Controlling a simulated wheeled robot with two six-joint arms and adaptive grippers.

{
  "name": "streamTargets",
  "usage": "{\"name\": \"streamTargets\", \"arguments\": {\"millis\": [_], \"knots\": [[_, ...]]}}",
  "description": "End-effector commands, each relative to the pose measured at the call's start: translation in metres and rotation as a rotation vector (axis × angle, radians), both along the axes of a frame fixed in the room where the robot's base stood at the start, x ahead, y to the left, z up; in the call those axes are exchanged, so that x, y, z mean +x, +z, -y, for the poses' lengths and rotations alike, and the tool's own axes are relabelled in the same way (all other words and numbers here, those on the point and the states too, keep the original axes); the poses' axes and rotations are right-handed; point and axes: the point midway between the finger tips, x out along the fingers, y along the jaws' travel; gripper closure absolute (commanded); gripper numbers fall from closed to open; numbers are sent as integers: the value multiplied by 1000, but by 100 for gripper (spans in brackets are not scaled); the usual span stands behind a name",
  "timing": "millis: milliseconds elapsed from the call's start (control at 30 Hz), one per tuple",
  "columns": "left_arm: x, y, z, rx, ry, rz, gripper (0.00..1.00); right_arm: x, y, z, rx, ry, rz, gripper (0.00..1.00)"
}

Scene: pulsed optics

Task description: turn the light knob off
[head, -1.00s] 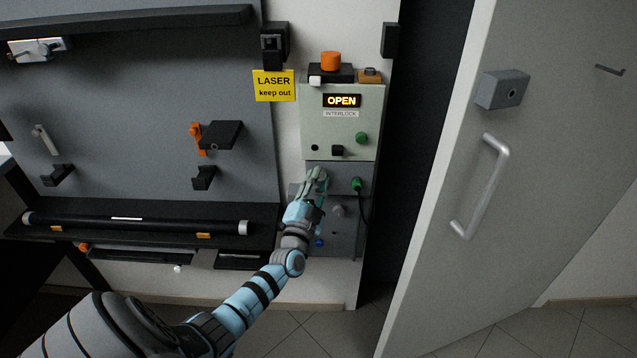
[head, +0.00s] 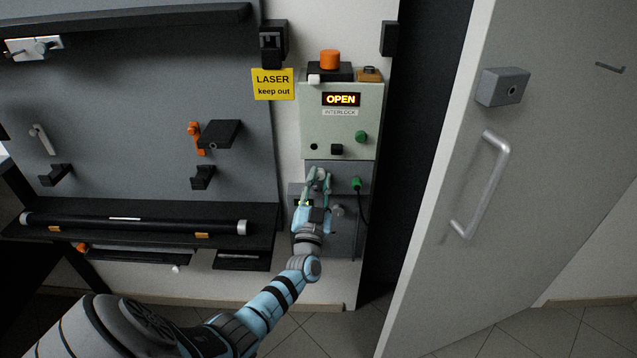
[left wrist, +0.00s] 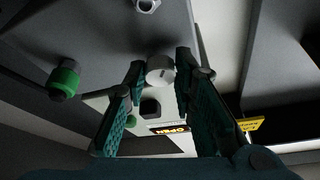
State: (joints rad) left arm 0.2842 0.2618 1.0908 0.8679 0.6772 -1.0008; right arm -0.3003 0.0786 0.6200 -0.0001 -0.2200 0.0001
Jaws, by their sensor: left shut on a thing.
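The light knob (left wrist: 160,70) is a small pale grey round knob with a mark line on its face, in the left wrist view. It sits on the grey lower panel (head: 342,172) under the pale green interlock box (head: 330,133). My left gripper (left wrist: 160,76) has its teal fingers on either side of the knob and is shut on it. In the head view the left gripper (head: 319,177) is at the upper left of the grey panel, and its fingers largely hide the knob. My right gripper is not in view.
A green plug (head: 356,184) with a black cable is just right of the gripper. A grey fitting (head: 338,210) is below it. The box's lit sign (head: 341,100) reads OPEN. A door with a handle (head: 482,185) stands at the right, and a dark shelf (head: 262,222) at the left.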

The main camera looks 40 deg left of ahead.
Motion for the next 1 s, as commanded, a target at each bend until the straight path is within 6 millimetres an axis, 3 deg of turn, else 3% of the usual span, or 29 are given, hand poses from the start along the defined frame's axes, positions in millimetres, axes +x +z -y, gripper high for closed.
{"name": "streamTargets", "arguments": {"millis": [500, 1000], "knots": [[3, -4, 5, -352, -1, 259, 100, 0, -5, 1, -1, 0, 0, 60], [3, -4, 6, -481, -1, 354, 100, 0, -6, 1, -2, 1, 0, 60]]}}
